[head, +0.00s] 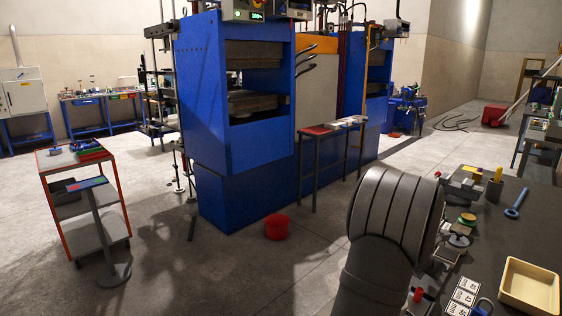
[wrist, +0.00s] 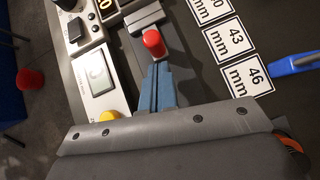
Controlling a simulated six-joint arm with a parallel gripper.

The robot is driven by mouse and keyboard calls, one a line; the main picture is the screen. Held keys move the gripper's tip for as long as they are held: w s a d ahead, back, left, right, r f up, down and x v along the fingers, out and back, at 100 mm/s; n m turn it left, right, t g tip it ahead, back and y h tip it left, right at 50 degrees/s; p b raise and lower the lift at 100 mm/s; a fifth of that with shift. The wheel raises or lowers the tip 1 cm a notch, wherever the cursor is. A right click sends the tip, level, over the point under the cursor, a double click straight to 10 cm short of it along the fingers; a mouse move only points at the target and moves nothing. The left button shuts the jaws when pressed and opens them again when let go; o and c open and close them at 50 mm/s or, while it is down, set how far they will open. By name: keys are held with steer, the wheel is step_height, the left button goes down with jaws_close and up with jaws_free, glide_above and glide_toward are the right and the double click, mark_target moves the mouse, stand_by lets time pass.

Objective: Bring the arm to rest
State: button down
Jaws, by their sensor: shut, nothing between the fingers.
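My gripper (wrist: 160,70) shows in the wrist view as two blue-grey fingers lying together, shut and empty. A red knob (wrist: 153,42) shows just beyond the fingertips; I cannot tell whether they touch it. In the head view my grey arm rises at the lower middle right, beside the dark worktable (head: 510,235). My gripper cannot be made out there.
White cards marked in mm (wrist: 228,40) lie right of the fingers. Instruments with a display (wrist: 97,78) and a yellow button (wrist: 108,116) stand left. A beige tray (head: 508,297), a blue press (head: 232,200), a red bucket (head: 277,227) and a trolley (head: 45,160) stand around.

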steer(key=w+r+v, duration=0.1)
steer(key=v, duration=0.8)
steer(key=x, duration=0.9)
steer(key=shift+s+d+f, duration=0.1)
steer(key=shift+d+f, duration=0.1)
steer(key=shift+d, duration=0.15)
steer(key=s+a, duration=0.5)
steer(key=shift+s+f, duration=0.1)
steer(key=shift+f, duration=0.25)
steer(key=s+a+r+m+g, duration=0.1)
steer(key=s+a+r+m, duration=0.2)
steer(key=r+m, duration=0.3)
step_height(320, 180, up, 3)
steer(key=shift+s+a+r+m, duration=0.2)
steer(key=shift+s+a+m, duration=0.1)
steer(key=shift+s, duration=0.3)
